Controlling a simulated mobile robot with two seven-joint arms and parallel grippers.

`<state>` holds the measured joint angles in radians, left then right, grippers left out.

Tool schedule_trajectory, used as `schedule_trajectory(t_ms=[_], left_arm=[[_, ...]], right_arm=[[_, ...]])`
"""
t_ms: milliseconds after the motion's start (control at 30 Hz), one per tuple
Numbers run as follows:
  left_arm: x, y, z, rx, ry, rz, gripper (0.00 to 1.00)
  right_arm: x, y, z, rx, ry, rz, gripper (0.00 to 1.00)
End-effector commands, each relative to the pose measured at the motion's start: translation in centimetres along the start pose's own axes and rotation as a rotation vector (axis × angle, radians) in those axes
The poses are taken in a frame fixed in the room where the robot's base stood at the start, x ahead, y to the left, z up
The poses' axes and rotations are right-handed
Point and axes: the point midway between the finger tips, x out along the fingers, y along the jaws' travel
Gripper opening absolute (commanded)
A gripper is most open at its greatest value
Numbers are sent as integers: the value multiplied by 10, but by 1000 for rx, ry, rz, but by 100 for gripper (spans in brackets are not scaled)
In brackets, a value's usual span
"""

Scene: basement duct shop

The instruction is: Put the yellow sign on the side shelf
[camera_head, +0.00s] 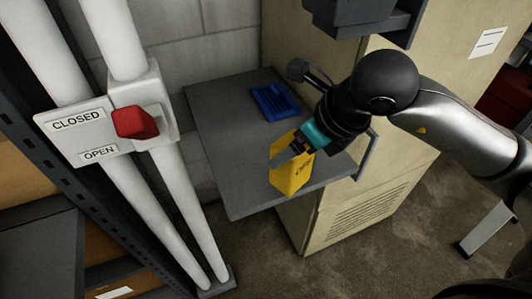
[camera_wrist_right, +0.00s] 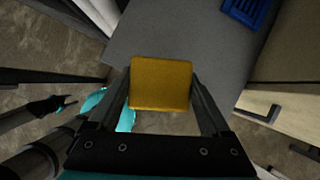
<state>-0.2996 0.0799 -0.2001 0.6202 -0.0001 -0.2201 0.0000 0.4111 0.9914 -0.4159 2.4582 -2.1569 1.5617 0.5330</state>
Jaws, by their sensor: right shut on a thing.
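In the right wrist view the yellow sign (camera_wrist_right: 160,84) sits between the two fingers of my right gripper (camera_wrist_right: 163,90). The grey side shelf (camera_head: 218,120) is a flat panel beside a beige cabinet. The sign is over the shelf's front right part, near its front edge. I cannot tell whether its bottom touches the shelf.
A blue tray (camera_head: 275,101) lies at the back of the shelf; it also shows in the wrist view (camera_wrist_right: 246,10). The beige cabinet (camera_head: 410,170) stands to the right. White pipes with a red-handled valve (camera_head: 135,122) stand at the left. The shelf's left half is clear.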

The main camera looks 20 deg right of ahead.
Motion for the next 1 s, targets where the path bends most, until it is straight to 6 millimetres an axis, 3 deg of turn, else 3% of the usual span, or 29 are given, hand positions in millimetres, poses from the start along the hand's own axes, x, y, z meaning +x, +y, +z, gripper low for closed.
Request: schedule_trajectory(t_ms=[133,300,500,667,833,1000], left_arm=[[25,0,2,0,1,0,50],[12,0,0,0,2,0,50],[10,0,0,0,2,-1,50],[12,0,0,0,2,-1,50],[17,0,1,0,1,-1,50],[16,0,1,0,1,-1,50]], right_arm=[[6,2,5,-11,-7,0,21],[17,3,37,-8,-3,5,21],[29,2,56,-8,-1,1,21],[38,2,54,-8,3,1,21],[59,2,41,-7,4,2,21],[62,2,40,-9,-1,0,21]])
